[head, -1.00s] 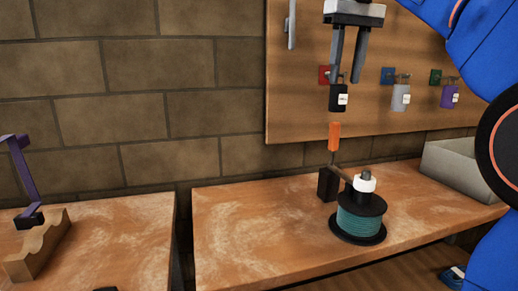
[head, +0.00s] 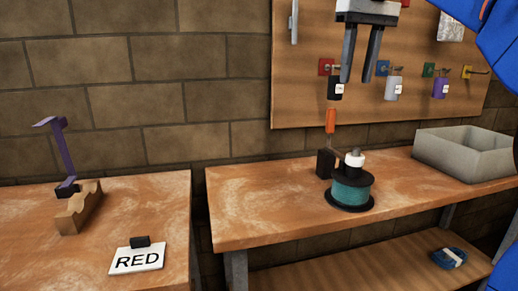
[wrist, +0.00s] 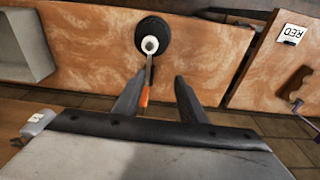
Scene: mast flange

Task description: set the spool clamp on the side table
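The spool clamp appears to be the part with an upright orange handle (head: 330,120), a dark block (head: 326,163) and a white collar (head: 355,160) on the teal spool (head: 351,190). The spool stands upright on the right-hand wooden table (head: 265,215). In the wrist view, the orange tip (wrist: 144,97) points toward my gripper. My gripper (head: 356,81) is open and empty, above the clamp in the head view. Its two fingers (wrist: 159,76) are spread in the wrist view. Which table is the side table is not labelled.
The left table (head: 120,220) bears a wavy wooden block (head: 78,208), a purple bracket (head: 62,145) and a RED card (head: 137,259). A gap separates the tables. A grey bin (head: 465,160) stands at right. Padlocks hang on the pegboard (head: 300,105). Blue tape (head: 449,258) lies on the lower shelf.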

